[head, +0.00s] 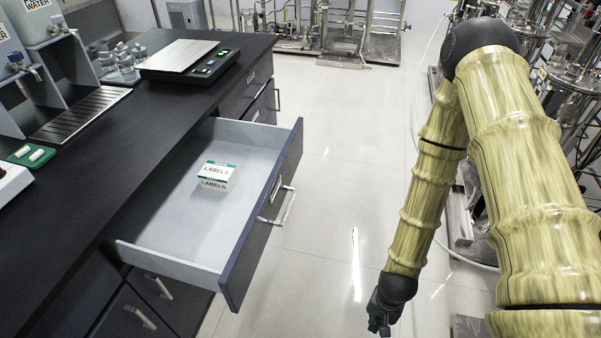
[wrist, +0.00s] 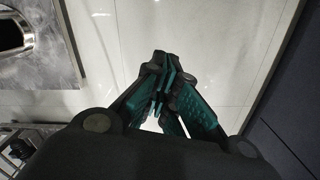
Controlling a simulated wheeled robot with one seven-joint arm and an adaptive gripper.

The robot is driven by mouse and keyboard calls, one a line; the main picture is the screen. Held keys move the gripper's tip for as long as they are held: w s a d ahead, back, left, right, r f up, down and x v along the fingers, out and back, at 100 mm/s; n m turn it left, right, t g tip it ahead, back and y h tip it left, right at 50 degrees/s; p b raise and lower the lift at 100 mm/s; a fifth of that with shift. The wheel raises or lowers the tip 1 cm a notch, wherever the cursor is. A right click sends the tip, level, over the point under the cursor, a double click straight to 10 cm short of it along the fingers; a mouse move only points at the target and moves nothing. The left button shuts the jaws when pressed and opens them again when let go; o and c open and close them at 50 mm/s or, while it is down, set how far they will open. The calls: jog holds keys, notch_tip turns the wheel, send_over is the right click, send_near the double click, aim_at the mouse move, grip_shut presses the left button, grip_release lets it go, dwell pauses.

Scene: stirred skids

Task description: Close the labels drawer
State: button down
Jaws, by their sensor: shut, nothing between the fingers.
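The labels drawer (head: 265,218) is pulled out from the dark bench in the head view. A box marked LABELS (head: 217,176), white and green, lies inside on the pale drawer floor. A light bar handle (head: 284,207) is on the drawer's outer side. My gripper (head: 379,326) is low at the bottom of the head view, right of the drawer front and apart from it. In the wrist view my gripper (wrist: 164,95) is shut with nothing between its fingers, over the floor. A dark panel (wrist: 285,110) shows at the right there; I cannot tell which part it is.
The black benchtop (head: 130,130) carries a scale (head: 190,60), several small bottles (head: 122,62) and water dispensers. Other drawers are shut below it. The pale floor (head: 345,150) between bench and arm is clear. Metal skids and pipes (head: 575,80) stand at right and back.

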jog(key=w+a+r+m+y, duration=0.25)
jog(key=w+r+m, duration=0.3)
jog(key=w, duration=0.35)
jog(key=w+a+r+m+y, duration=0.1)
jog(key=w+a+r+m, duration=0.25)
jog(key=w+r, duration=0.4)
jog(key=w+a+r+m+t+y, duration=0.3)
jog(key=w+r+m+y, duration=0.25)
jog(key=w+r, duration=1.05)
send_near(287, 181)
notch_tip(287, 181, down, 4)
jog(key=a, duration=0.3)
jog(key=shift+w+a+r, duration=0.2)
jog(key=shift+w, duration=0.45)
